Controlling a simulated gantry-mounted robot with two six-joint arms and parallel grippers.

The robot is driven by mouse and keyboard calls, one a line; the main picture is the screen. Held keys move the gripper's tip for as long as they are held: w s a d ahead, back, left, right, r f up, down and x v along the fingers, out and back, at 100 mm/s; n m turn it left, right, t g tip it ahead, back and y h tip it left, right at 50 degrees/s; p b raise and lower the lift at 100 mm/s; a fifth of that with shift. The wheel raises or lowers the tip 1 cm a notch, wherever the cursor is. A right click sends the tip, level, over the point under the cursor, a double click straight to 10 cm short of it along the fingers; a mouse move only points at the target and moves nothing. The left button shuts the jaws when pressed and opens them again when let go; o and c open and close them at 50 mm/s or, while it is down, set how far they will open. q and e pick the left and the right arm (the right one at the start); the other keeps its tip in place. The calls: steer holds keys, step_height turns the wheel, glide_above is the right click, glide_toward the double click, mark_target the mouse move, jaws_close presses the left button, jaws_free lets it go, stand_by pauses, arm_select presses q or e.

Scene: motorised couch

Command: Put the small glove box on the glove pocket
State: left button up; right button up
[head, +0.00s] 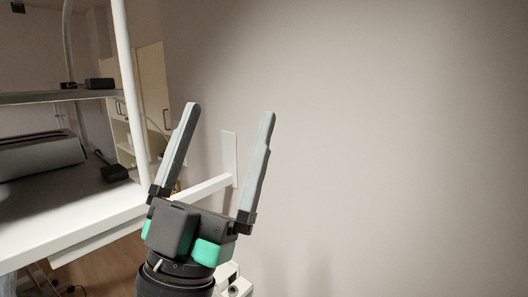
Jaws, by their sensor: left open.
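My left gripper (229,110) is in the centre of the head view, pointing up, with its two grey fingers wide apart and nothing between them. It is in front of the plain wall, to the right of a white-framed shelf unit. I cannot make out a small glove box or a glove pocket in this view. My right gripper is not in view.
The white-edged shelf (88,235) at left holds a grey rounded device (40,155) and a small black object (115,173). A white post (130,95) rises from it. A white bar (208,188) runs towards an upright plate (229,155). A bare wall (400,150) fills the right.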

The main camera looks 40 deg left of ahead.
arm_select(q)
steer(key=d+m+h, duration=0.2)
steer(key=d+h, duration=0.4)
steer(key=h, duration=0.4)
steer(key=shift+f+m, duration=0.4)
